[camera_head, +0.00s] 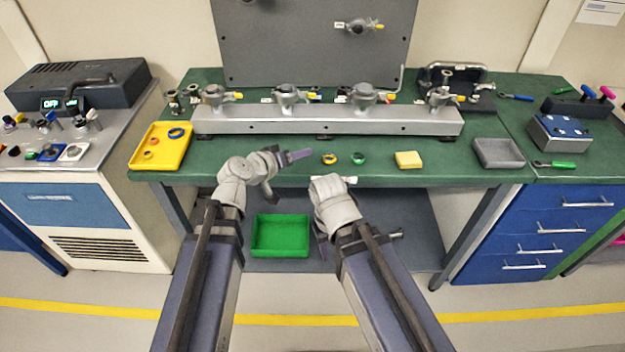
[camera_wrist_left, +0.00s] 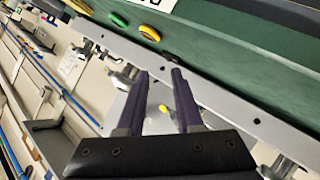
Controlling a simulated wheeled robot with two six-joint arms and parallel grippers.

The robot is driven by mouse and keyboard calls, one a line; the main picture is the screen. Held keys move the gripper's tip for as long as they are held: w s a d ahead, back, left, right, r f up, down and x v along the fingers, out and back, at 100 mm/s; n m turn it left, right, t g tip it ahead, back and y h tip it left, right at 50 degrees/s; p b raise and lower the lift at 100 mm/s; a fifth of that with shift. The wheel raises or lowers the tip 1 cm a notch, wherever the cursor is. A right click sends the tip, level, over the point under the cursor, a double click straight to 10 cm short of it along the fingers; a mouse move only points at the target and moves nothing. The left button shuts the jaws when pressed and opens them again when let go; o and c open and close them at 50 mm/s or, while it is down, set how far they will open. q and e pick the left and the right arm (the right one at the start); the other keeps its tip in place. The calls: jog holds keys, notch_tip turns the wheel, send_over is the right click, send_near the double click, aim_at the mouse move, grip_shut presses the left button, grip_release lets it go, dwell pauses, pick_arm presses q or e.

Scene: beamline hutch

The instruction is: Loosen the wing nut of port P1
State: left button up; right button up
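A grey manifold bar (camera_head: 330,122) stands along the back of the green bench and carries several metal ports with clamps. The left-end port clamp (camera_head: 214,95) has a yellow-tipped wing nut (camera_head: 238,96). The port labels are too small to read, so I cannot tell which is P1. My left gripper (camera_head: 300,155) is in front of the bar, over the bench front, apart from the clamps. In the left wrist view its two purple fingers (camera_wrist_left: 160,73) are apart with nothing held; a yellow tip (camera_wrist_left: 163,108) shows between them, beyond. My right gripper is low, mostly hidden behind its arm.
A green bin (camera_head: 281,252) sits below the bench. A grey panel (camera_head: 310,50) rises behind the bar.

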pick_arm(q)
jog(key=s+d+f+m+g+y+p, duration=0.1)
jog(key=s+d+f+m+g, duration=0.1)
jog(key=s, duration=0.4)
jog(key=shift+d+f+g, duration=0.75)
jog(key=shift+f+g, duration=0.15)
jog(key=shift+f, duration=0.1)
pick_arm(e)
jog(key=shift+s+r, duration=0.25)
jog(key=shift+r, duration=0.55)
